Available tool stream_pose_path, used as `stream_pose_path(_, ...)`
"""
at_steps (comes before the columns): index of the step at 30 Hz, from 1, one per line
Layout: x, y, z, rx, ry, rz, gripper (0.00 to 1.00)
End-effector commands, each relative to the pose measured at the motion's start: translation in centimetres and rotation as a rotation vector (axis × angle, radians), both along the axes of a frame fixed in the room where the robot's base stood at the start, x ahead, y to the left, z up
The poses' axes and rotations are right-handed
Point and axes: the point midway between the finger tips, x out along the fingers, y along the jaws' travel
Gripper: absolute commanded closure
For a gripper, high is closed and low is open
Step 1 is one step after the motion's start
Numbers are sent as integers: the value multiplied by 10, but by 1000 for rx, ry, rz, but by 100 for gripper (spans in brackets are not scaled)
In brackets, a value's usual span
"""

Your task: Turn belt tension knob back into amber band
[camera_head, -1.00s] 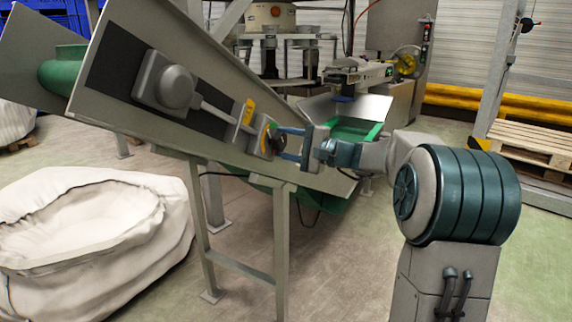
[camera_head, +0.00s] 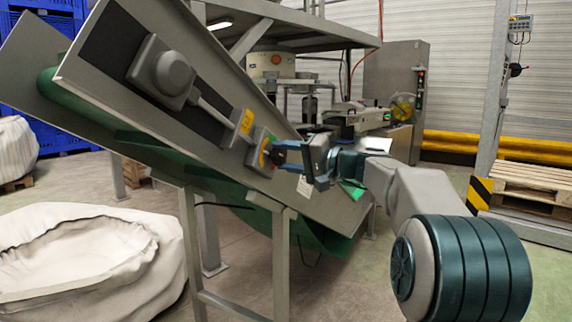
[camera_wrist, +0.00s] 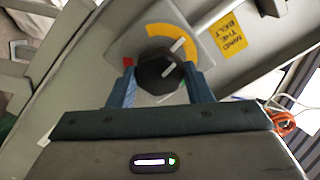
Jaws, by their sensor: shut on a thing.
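The belt tension knob (camera_wrist: 158,74) is black with a white line on its face. It sits on a grey dial plate (camera_wrist: 125,45) with an amber band (camera_wrist: 168,32) and a red patch (camera_wrist: 128,62). The white line slants up and right, towards a white mark on the amber side; the exact reading is hard to tell. My gripper (camera_wrist: 160,88) is shut on the knob, one blue finger at each side. In the head view, my gripper (camera_head: 290,158) meets the knob (camera_head: 279,153) on the conveyor's side. The fingers hide part of the dial.
A yellow "mind the belt" label (camera_wrist: 232,33) is beside the dial. The inclined conveyor side (camera_head: 110,55) carries a grey housing (camera_head: 162,72) and a rod up-left. A white bulk bag (camera_head: 80,265) stands lower left. Conveyor legs (camera_head: 281,255) stand below the dial.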

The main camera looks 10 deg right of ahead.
Motion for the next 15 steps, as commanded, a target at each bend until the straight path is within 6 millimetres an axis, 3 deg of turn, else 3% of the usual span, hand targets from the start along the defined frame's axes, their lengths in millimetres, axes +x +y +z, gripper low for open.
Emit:
stream_pose_path(13, 0, 0, -1, -8, -5, 0, 77)
stream_pose_path(14, 0, 0, -1, -8, -5, 0, 49)
stream_pose_path(15, 0, 0, -1, -8, -5, 0, 38)
